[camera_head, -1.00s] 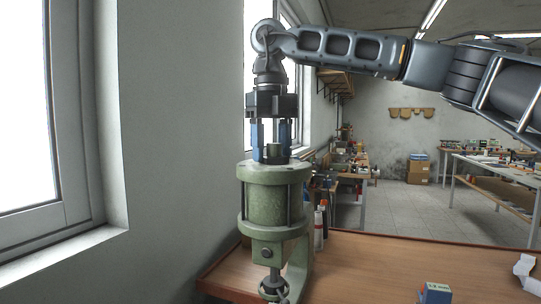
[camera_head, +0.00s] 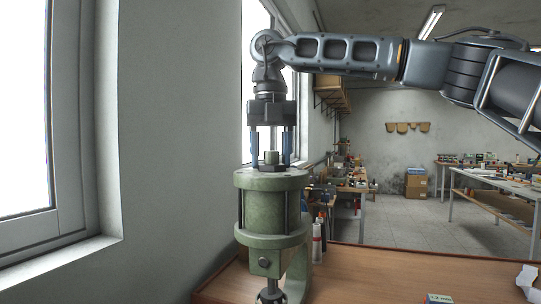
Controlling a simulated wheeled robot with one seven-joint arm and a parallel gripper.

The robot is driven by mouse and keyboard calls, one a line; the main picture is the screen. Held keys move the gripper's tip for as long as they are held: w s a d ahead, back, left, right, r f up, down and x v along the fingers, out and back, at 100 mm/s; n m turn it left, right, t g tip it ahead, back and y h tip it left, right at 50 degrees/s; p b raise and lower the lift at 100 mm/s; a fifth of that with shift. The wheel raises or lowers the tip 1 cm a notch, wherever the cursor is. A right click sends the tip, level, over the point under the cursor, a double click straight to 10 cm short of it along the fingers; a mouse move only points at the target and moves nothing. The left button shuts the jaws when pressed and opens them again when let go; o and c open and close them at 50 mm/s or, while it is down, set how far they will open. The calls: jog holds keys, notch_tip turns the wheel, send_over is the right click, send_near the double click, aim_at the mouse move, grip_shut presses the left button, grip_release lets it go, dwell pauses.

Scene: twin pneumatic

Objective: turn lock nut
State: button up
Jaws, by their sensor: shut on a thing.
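A green pneumatic press (camera_head: 270,212) stands upright on the wooden bench by the window wall. The dark lock nut (camera_head: 272,168) sits low around the stud on the plate and is partly hidden. My gripper (camera_head: 271,163) points straight down over the press. Its two blue-faced fingers stand on either side of the stud, with their tips down at the nut, and are shut on it. The exact contact of tips and nut is too small to see.
The wooden bench top (camera_head: 380,275) is mostly clear to the right. Several bottles (camera_head: 317,240) stand just behind the press. A small box (camera_head: 440,299) and white paper (camera_head: 528,280) lie at the front right. The wall and window are close on the left.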

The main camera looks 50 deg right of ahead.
jog(key=o, duration=1)
jog(key=shift+o, duration=0.2)
jog(key=shift+r, duration=0.1)
notch_tip(320, 180, up, 8)
jog(key=p, duration=0.6)
jog(key=shift+f, duration=0.2)
